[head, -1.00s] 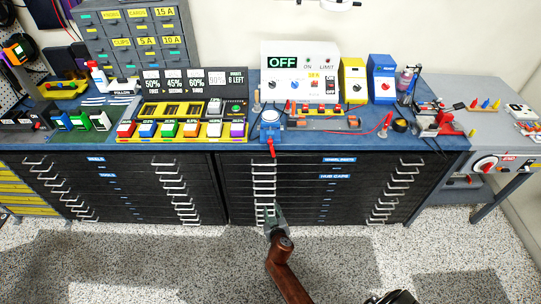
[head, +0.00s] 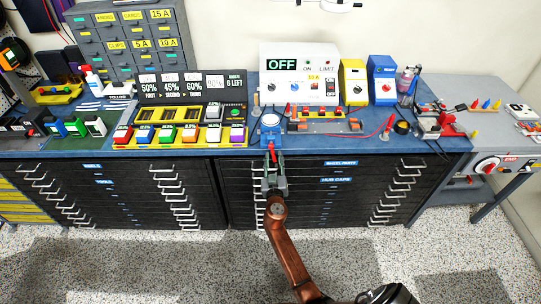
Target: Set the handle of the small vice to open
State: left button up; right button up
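The small vice (head: 270,122) looks like the blue and silver device at the front edge of the blue bench top, near the middle. Its red handle (head: 271,149) hangs down over the bench's front edge. My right gripper (head: 274,163) reaches up from below, in front of the drawers. Its two fingers look spread apart, with the lower end of the red handle at or between the tips. I cannot tell whether they touch it. My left gripper is not in view.
A white control box (head: 299,85) reading OFF stands behind the vice. A tray of coloured blocks (head: 180,144) lies to its left. A board with red parts (head: 325,125) lies to its right. Black drawers with metal handles (head: 397,188) fill the front below.

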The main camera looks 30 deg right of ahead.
jog(key=shift+w, duration=0.15)
grip_shut()
jog(key=shift+f, duration=0.1)
dwell(0.6)
